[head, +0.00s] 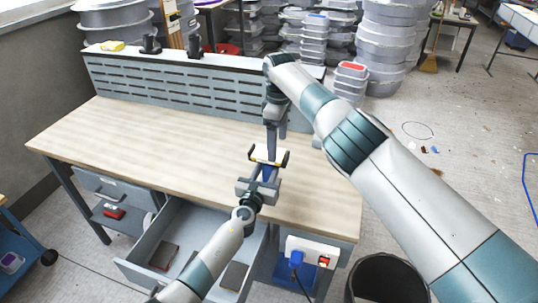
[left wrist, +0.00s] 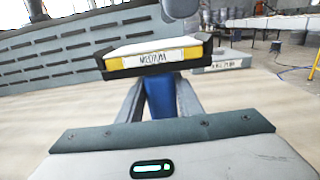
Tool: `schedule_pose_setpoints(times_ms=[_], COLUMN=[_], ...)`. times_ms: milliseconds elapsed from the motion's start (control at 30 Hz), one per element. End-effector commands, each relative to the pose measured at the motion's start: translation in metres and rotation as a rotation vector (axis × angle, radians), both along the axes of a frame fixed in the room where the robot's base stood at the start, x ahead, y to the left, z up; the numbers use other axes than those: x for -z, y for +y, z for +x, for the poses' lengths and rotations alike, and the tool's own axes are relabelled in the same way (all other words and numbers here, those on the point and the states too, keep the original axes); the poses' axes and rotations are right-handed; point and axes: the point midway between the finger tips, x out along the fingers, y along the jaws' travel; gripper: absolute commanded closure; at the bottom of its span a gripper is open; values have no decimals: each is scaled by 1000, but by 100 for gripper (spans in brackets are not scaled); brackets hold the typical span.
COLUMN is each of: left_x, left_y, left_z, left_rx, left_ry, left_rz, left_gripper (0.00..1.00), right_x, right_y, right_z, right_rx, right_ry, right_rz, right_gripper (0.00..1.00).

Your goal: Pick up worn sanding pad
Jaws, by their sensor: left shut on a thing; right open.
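My left gripper (head: 262,182) is shut on the blue handle of a sanding block (head: 268,172), held above the front of the workbench. The blue handle also shows between the fingers in the left wrist view (left wrist: 160,100). A pale pad (head: 266,153) with a yellow edge sits on the block's dark holder. In the left wrist view this pad (left wrist: 150,52) bears the label MEDIUM, upside down. I cannot tell how worn it is. My right gripper (head: 271,145) is open and points down just over the pad; its fingertips are hard to make out.
The workbench (head: 140,135) top is mostly clear. An open drawer (head: 205,232) below its front edge holds dark flat pads (head: 164,257). A slotted back panel (head: 190,95) runs along the rear. A dark bin (head: 388,280) stands at the front right.

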Motion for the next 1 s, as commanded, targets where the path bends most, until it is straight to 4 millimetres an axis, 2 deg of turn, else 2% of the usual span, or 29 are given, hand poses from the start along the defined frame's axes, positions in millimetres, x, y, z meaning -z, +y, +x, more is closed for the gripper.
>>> schedule_pose_setpoints(times_ms=[100, 300, 833, 867, 1000], left_x=[0, 0, 0, 0, 0], left_y=[0, 0, 0, 0, 0], left_z=[0, 0, 0, 0, 0], left_rx=[0, 0, 0, 0, 0], left_ry=[0, 0, 0, 0, 0], left_rz=[0, 0, 0, 0, 0], left_gripper=[96, 96, 96, 96, 96], right_x=[16, 31, 34, 34, 34], right_y=[-1, -1, -1, -1, -1], right_z=[0, 1, 1, 1, 1], right_rx=[1, 1, 0, 0, 0], right_ry=[2, 1, 0, 0, 0], right_rz=[0, 1, 1, 1, 1], right_gripper=[22, 22, 22, 24, 58])
